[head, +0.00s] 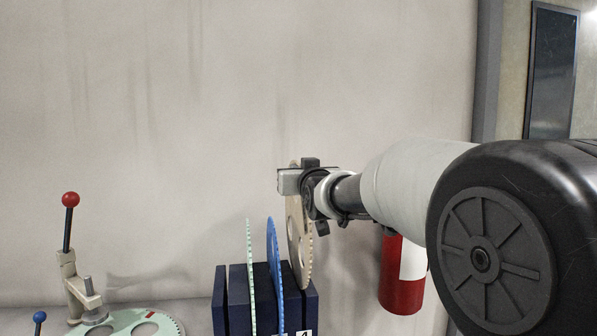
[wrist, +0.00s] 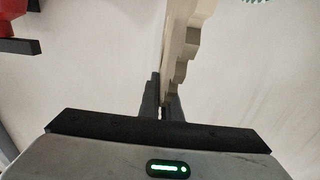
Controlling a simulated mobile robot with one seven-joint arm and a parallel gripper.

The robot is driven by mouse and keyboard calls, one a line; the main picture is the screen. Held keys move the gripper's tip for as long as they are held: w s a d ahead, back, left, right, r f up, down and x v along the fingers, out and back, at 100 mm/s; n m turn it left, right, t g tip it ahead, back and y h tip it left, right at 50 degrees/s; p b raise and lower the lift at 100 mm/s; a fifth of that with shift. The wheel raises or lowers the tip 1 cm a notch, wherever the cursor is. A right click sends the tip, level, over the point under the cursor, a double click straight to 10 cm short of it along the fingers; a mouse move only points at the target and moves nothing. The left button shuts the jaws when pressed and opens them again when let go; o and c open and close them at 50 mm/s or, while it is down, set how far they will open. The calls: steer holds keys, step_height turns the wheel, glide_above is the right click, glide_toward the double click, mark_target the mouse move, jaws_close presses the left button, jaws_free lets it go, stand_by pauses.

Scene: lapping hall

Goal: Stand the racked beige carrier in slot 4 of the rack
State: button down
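The beige carrier (head: 295,228), a thin toothed disc with holes, stands upright, nearly edge-on, at the right end of the dark blue rack (head: 238,290). Its lower edge overlaps the rack's top in the picture; I cannot tell how deep it sits. A label with a 4 (head: 303,333) shows at the rack's front. My gripper (head: 290,182) is at the carrier's upper part. In the wrist view, the carrier (wrist: 180,45) runs down between the two close fingers (wrist: 161,108), which appear shut on its rim.
A green carrier (head: 250,275) and a blue carrier (head: 273,270) stand in the rack, left of the beige one. A red cylinder (head: 402,290) with a white label is behind, right. A red-knobbed lever clamp (head: 75,270) and a pale green disc (head: 150,328) are left.

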steer(key=b, duration=0.7)
glide_above(299, 230)
steer(key=w, duration=0.2)
steer(key=shift+a+f, duration=0.15)
steer(key=shift+f, duration=7.15)
steer(key=c, duration=1.9)
jaws_free()
steer(key=shift+f, duration=0.15)
steer(key=p+v, duration=0.2)
steer(key=v, duration=1.5)
steer(key=shift+s+r, duration=0.2)
steer(key=shift+r, duration=0.05)
